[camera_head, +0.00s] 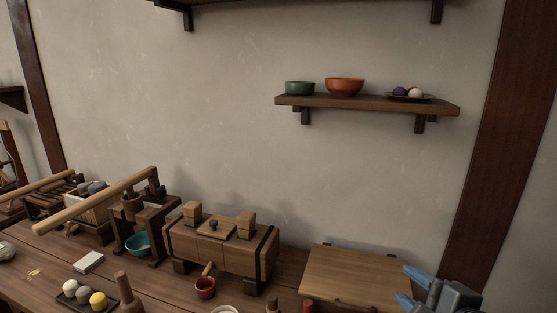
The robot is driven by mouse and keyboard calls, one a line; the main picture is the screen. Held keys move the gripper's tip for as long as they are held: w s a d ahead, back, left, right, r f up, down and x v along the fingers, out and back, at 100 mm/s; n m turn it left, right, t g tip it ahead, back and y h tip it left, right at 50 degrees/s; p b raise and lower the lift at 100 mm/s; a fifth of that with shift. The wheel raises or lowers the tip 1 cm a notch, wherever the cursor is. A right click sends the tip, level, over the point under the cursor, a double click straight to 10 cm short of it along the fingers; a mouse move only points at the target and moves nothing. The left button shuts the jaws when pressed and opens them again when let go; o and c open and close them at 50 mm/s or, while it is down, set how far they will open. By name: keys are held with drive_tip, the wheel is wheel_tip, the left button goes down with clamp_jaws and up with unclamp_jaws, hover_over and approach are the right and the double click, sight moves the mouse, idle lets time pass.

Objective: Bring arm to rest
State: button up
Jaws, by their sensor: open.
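My gripper (411,287) shows at the lower right edge, grey with blue fingers. Its fingers are apart and nothing is seen between them. It is in front of the right end of a flat wooden box or board (355,272) on the bench. Most of my arm is outside the picture. I cannot tell whether the gripper touches the board.
A wall shelf (365,103) holds bowls. The wall between is clear.

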drive_tip(key=s+f+n+h, duration=0.1)
drive_tip(key=s+f+n, duration=0.2)
drive_tip(key=s, duration=0.4)
drive_tip(key=s+a+f+n+h, duration=0.1)
drive_tip(key=s+f+n, duration=0.2)
drive_tip(key=s, duration=0.5)
drive_tip(key=s+f+n+h, duration=0.1)
drive_tip(key=s+f+n, duration=0.15)
drive_tip(key=s, duration=0.45)
drive_tip(key=s+r+n, duration=0.2)
drive_tip(key=s+n, duration=0.3)
drive_tip(key=s, duration=0.4)
drive_tip(key=s+r+n, duration=0.3)
drive_tip(key=s+n, duration=0.2)
drive_tip(key=s, duration=0.4)
drive_tip(key=shift+s+a+r+n+t, duration=0.15)
drive_tip(key=shift+a+r+n+t, duration=0.2)
drive_tip(key=shift+a, duration=0.1)
